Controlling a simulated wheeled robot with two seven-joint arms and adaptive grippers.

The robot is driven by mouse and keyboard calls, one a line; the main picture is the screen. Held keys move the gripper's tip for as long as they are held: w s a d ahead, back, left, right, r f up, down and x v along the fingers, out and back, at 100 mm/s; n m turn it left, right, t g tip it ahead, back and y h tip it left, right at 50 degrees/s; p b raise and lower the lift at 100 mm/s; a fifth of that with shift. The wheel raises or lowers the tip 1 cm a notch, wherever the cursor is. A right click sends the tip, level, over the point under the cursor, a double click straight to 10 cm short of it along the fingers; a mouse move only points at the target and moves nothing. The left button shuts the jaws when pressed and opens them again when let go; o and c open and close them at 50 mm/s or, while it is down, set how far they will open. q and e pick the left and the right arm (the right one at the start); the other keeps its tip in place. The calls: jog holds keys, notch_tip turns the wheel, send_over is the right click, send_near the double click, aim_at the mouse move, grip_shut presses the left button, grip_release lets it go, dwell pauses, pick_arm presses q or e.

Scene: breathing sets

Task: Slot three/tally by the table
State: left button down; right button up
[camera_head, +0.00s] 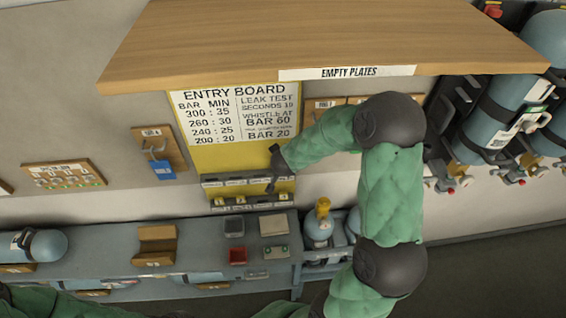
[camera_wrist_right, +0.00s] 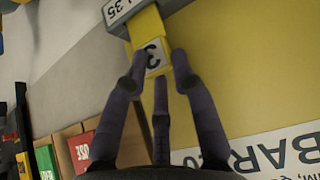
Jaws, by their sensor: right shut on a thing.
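The yellow entry board (camera_head: 215,158) hangs on the wall, with two grey slot rails along its lower part. The upper rail (camera_head: 225,182) carries small pale labels; the lower rail (camera_head: 225,207) holds small yellow tallies (camera_head: 215,201). My right gripper (camera_head: 271,184) is at the right end of the upper rail. In the right wrist view my right gripper (camera_wrist_right: 158,70) is shut on a yellow tally marked 3 (camera_wrist_right: 152,52). The tally's far end meets a grey labelled rail end (camera_wrist_right: 120,10); how deep it sits cannot be told. My left gripper is out of view.
A wooden shelf labelled EMPTY PLATES (camera_head: 320,40) overhangs the board. Below is a grey bench (camera_head: 110,255) with a red tray (camera_head: 237,256), a dark tray (camera_head: 234,227) and a wooden cradle (camera_head: 156,245). Blue cylinders (camera_head: 515,85) hang at right. A hook board (camera_head: 160,150) is left.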

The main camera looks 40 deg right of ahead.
jog(key=shift+f+b, duration=0.6)
jog(key=shift+f, duration=0.4)
jog(key=o, duration=1)
jog(key=shift+o, duration=0.2)
jog(key=v, duration=1.2)
jog(key=shift+s+f, duration=0.1)
